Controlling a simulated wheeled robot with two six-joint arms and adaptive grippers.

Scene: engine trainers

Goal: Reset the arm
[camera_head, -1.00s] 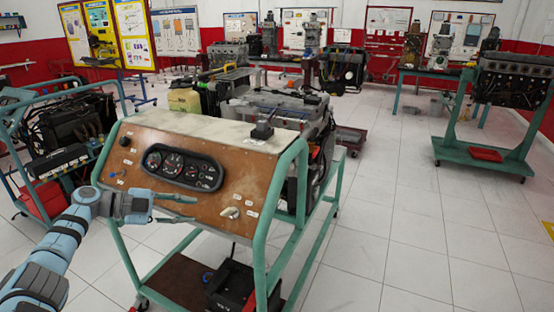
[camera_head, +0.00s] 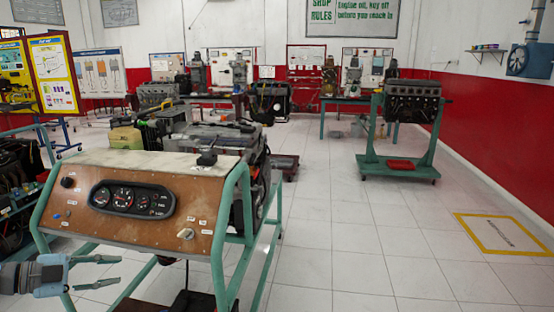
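My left gripper (camera_head: 108,271) is low at the left edge of the head view, its two fingers spread and nothing between them. It points right, in front of the lower left part of the engine trainer panel (camera_head: 120,222). I cannot tell whether it touches the green frame. The panel is brown, with a black gauge cluster (camera_head: 132,199) and a knob (camera_head: 186,234) at its lower right. My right gripper is not in view.
The trainer's green tube frame (camera_head: 221,235) stands close in front. An engine on a green stand (camera_head: 411,103) is further back right. White tiled floor is open on the right, with a yellow-framed floor marking (camera_head: 500,234). Benches and boards line the back wall.

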